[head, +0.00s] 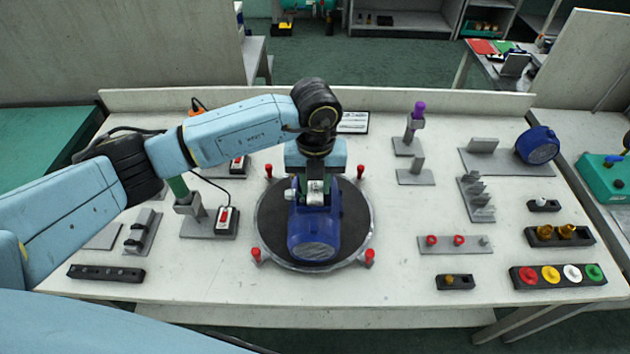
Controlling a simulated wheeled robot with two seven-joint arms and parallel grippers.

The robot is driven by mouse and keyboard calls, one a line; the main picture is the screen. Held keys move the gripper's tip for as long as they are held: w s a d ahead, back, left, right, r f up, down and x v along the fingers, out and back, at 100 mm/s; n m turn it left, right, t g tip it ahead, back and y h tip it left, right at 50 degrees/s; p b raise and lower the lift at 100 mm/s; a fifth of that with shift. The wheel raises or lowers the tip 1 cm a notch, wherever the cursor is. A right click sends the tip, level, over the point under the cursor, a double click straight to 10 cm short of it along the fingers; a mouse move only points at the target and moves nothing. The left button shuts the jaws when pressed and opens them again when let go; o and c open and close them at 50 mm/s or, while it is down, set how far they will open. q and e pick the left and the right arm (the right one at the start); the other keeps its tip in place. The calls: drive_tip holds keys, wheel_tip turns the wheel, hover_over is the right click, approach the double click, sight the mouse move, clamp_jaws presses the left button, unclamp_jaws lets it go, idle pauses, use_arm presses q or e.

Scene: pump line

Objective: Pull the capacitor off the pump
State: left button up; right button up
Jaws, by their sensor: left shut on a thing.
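The blue pump (314,238) sits on a dark round plate (356,215) in the middle of the bench. My left gripper (316,198) points down over the back part of the pump. It is shut on a small pale piece, the capacitor (316,187), at the top of the pump. The gripper and wrist hide part of the pump. I cannot tell whether the capacitor still touches the pump. My right gripper is not in view.
Red posts (369,257) stand around the plate's rim. A switch box (226,222) and a green-handled tool (180,190) stand to the left. A stand with a purple top (418,108), a blue round part (537,145) and a coloured button strip (561,275) are on the right.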

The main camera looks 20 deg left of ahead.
use_arm(q)
drive_tip(key=shift+r+p, duration=1.4)
drive_tip(key=shift+r, duration=0.7)
